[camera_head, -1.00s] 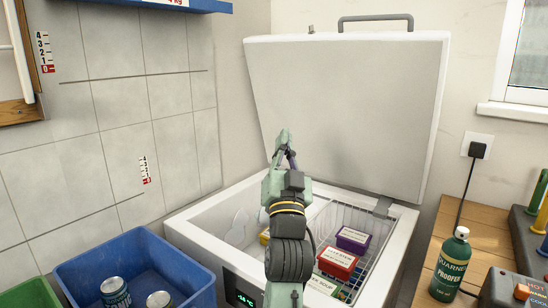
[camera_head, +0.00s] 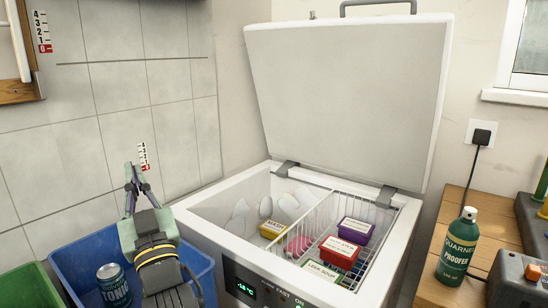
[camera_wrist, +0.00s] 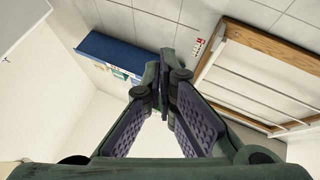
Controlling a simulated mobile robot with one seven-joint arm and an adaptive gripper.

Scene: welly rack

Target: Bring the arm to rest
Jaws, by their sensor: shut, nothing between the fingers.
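My gripper (camera_head: 138,178) is raised over the blue crate at the left of the head view, its fingers pointing up and away toward the tiled wall. In the wrist view my gripper (camera_wrist: 163,68) shows its two fingers meeting at the tips, with nothing between them. My arm comes up from the bottom edge of the head view and hides part of the blue crate. The gripper is to the left of the open chest freezer (camera_head: 222,232) and clear of it.
The freezer's lid (camera_head: 350,100) stands up. Inside are a yellow box (camera_head: 272,230), a red box (camera_head: 340,252) and a purple box (camera_head: 356,231). The blue crate (camera_head: 88,246) holds a can (camera_head: 113,285). A green bottle (camera_head: 458,245) stands on the wooden bench at right.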

